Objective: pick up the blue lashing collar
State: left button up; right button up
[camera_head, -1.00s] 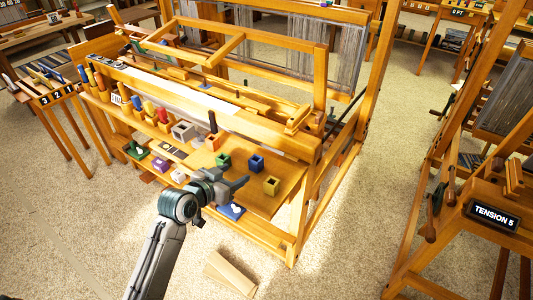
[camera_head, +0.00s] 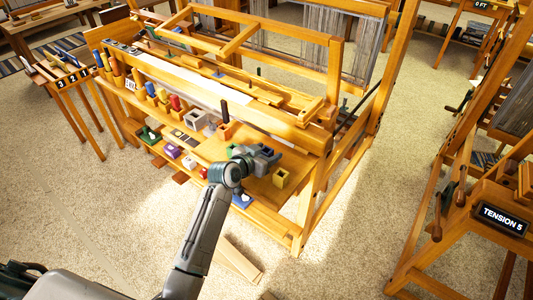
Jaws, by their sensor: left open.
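The blue lashing collar (camera_head: 267,150) is a small square block with a hollow top. It sits on the wooden shelf (camera_head: 213,149) at the front of the loom, mostly hidden behind my left gripper. My left gripper (camera_head: 269,160) is open and at the collar, in front of and over it. I cannot tell whether the fingers touch it or stand around it. A green collar (camera_head: 232,150) is just left of the gripper, and a yellow collar (camera_head: 280,177) is close on its right front side. My right gripper is not in view.
A grey block (camera_head: 195,120) and an orange block with a dark post (camera_head: 224,130) stand to the left. A blue tile with a white mark (camera_head: 242,200) lies below my wrist. The loom's beam (camera_head: 290,127) rises behind the shelf. Carpet (camera_head: 340,240) is open to the right.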

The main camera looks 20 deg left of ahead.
pick_arm(q)
jog(key=c, duration=1.1)
jog(key=shift+o, duration=0.2)
jog(key=shift+r, duration=0.1)
